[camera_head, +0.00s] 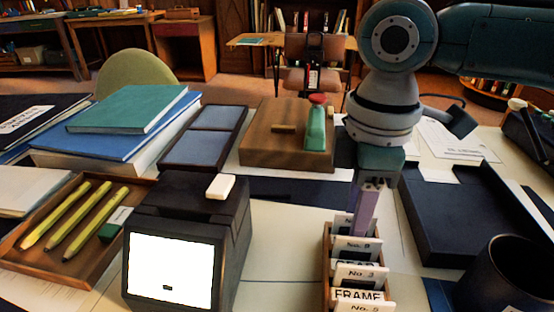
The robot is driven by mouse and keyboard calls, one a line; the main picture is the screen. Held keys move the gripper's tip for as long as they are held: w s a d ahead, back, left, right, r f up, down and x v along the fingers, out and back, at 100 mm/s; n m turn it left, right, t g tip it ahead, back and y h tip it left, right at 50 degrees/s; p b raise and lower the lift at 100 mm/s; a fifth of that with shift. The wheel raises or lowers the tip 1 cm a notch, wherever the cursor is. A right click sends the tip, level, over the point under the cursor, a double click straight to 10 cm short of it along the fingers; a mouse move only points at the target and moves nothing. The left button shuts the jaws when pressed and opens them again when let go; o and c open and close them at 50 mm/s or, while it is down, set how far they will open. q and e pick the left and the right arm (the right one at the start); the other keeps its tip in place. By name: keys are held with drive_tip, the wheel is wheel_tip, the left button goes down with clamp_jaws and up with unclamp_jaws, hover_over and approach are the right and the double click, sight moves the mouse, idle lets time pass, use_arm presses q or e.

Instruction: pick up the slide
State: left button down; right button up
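Several white-framed slides stand on edge in a narrow wooden box (325,262). Their labels include "No. 8", "No. 3" (358,273) and "FRAME" (358,295). I cannot tell which one is the task's slide. My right gripper (364,218) points straight down at the back end of the box, with its purple fingers by the rearmost slides. The fingers overlap from this angle, so neither their gap nor any slide between them can be made out. The rear slides are partly hidden by the fingers. My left gripper is out of view.
A black box with a lit white screen (170,270) stands left, with a small white block (220,186) on top. A pencil tray (75,225), stacked books (135,108) and a wooden block (270,150) lie around. A dark tray (460,215) and dark mug (500,275) are right.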

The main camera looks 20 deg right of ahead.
drive_tip(key=shift+c, duration=0.3)
clamp_jaws()
idle(0.4)
